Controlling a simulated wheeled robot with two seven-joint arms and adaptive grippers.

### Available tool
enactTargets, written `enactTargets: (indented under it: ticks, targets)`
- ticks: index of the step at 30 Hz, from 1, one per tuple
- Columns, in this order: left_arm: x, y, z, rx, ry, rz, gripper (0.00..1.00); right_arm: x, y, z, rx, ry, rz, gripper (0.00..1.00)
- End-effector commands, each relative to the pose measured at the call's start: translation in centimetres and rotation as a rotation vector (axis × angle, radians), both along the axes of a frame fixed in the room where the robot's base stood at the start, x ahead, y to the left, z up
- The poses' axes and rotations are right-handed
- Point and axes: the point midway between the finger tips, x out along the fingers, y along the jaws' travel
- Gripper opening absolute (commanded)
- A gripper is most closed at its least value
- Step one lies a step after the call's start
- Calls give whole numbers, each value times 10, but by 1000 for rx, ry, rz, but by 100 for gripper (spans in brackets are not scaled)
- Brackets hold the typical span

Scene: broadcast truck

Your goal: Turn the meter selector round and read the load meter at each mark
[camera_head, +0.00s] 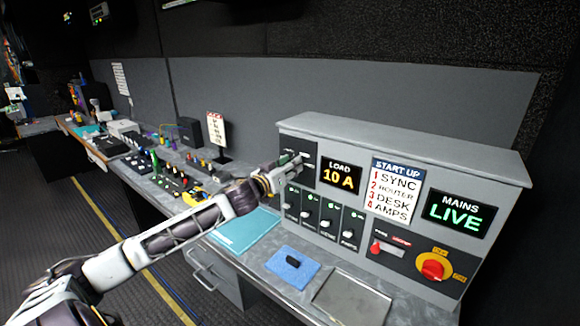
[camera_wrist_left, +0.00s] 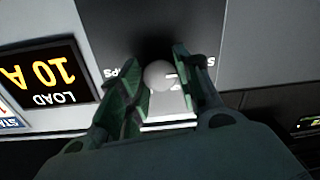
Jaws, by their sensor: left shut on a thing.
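The meter selector is a pale grey round knob with a white mark (camera_wrist_left: 160,75) on a dark plate, seen in the left wrist view. My left gripper (camera_head: 288,172) is at the upper left of the grey panel, its two green-grey fingers on either side of the knob and shut on it, as the left wrist view also shows (camera_wrist_left: 158,82). In the head view the gripper hides most of the selector. The load meter (camera_head: 340,177) just to its right reads 10 A; it shows upside down in the left wrist view (camera_wrist_left: 45,80). My right gripper is not in view.
Below the meter are several small switches (camera_head: 325,214). To the right are a START UP card (camera_head: 397,188), a MAINS display reading LIVE (camera_head: 458,213) and a red rotary switch (camera_head: 434,266). A blue pad (camera_head: 292,268) and a tray (camera_head: 350,299) lie in front.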

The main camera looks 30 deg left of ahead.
Motion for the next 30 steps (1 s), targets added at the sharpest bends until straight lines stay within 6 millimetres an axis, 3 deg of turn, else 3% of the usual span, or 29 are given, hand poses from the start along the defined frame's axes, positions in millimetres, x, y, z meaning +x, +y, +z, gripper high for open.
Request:
enactTargets:
  ticks: [13,30]
  targets:
    - [0,0,0,94,-8,0,10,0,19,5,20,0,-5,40]
    - [0,0,0,472,-36,1,10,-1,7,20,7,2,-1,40]
